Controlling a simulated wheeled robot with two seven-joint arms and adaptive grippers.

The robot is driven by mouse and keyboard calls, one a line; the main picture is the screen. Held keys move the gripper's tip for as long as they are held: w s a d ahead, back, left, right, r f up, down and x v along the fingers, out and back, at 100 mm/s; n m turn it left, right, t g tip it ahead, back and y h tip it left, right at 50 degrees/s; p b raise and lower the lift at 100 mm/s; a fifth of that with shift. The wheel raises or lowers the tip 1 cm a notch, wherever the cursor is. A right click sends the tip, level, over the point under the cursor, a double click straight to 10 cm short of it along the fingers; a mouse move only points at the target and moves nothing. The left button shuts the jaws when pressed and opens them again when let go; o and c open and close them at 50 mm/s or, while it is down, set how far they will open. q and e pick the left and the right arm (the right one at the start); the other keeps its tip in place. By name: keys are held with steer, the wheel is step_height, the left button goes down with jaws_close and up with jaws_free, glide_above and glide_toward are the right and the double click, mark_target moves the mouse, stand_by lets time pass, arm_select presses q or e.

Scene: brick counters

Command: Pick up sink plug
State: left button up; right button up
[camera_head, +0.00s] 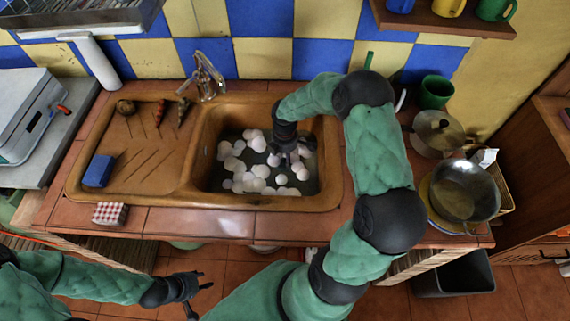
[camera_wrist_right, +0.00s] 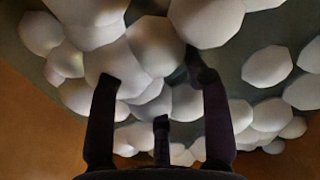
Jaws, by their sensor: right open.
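The brown sink (camera_head: 130,194) has a basin of dark water with white foam balls (camera_head: 238,165) floating on it. I cannot make out the sink plug in either view; foam and water cover the basin floor. My right gripper (camera_head: 285,152) is down in the basin among the foam. In the right wrist view the right gripper (camera_wrist_right: 157,82) has its dark fingers spread apart, with white foam balls (camera_wrist_right: 206,18) between and beyond them and no plug seen in them. My left gripper (camera_head: 198,296) is low in front of the counter, its fingers spread and empty.
A metal tap (camera_head: 207,78) stands behind the basin. A blue sponge (camera_head: 98,171) and vegetables (camera_head: 160,112) lie on the drainboard. A checkered box (camera_head: 110,213) sits at the front edge. A pan (camera_head: 464,190), pot (camera_head: 437,132) and green mug (camera_head: 435,92) stand at right.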

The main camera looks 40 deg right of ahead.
steer(key=shift+r, duration=0.1)
jaws_close()
steer(key=shift+r, duration=0.1)
